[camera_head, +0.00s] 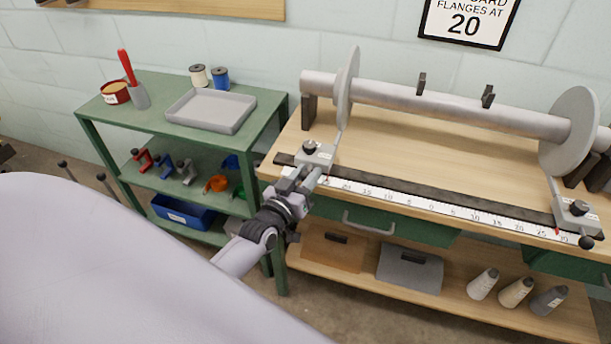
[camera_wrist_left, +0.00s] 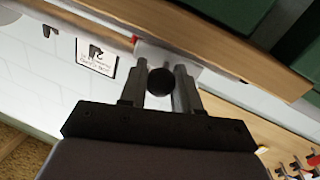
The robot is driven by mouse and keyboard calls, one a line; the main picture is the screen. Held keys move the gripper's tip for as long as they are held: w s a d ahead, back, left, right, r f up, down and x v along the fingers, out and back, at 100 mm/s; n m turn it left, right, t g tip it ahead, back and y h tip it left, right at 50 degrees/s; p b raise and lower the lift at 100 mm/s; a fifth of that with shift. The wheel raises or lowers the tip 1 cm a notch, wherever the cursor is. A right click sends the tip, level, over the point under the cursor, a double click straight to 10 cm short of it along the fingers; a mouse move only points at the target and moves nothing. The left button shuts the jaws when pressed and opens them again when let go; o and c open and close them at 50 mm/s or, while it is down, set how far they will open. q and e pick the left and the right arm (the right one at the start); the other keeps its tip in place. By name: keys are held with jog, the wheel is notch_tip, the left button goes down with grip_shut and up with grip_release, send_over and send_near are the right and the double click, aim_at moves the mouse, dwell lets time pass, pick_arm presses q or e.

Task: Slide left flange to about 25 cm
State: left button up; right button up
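The left flange is a pale grey disc (camera_head: 347,88) at the left of the roller (camera_head: 440,103). Its arm runs down to a grey sliding bracket (camera_head: 318,155) on the dark rail, just left of the mark that looks like 20 on the white scale (camera_head: 450,210). My left gripper (camera_head: 304,180) is at the bracket's front. In the left wrist view its fingers (camera_wrist_left: 160,88) lie on both sides of a black ball knob (camera_wrist_left: 160,81) and appear to touch it. The knob is hidden in the head view. My right gripper is out of view.
The right flange (camera_head: 570,130) has its bracket (camera_head: 577,215) at the scale's right end. A green cart (camera_head: 150,125) with a grey tray (camera_head: 211,110) stands left of the wooden bench. The rail between the brackets looks clear.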

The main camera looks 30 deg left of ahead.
pick_arm(q)
jog(key=o, duration=0.3)
jog(key=shift+s, duration=0.15)
jog(key=shift+s+d, duration=0.15)
jog(key=shift+s, duration=3.3)
jog(key=shift+f, duration=0.1)
jog(key=s+d+f+m+g+h, duration=0.1)
jog(key=s+d+f+m+g, duration=0.1)
jog(key=s, duration=0.6)
jog(key=s+d+f+m+g+h, duration=0.1)
jog(key=s+d+f+m+g, duration=0.2)
jog(key=s+d+f+g, duration=0.2)
jog(key=s+d+f, duration=0.2)
jog(key=s, duration=0.2)
jog(key=shift+d+f+g+h, duration=0.15)
jog(key=shift+f+g+h, duration=0.15)
jog(key=shift+f+h, duration=0.1)
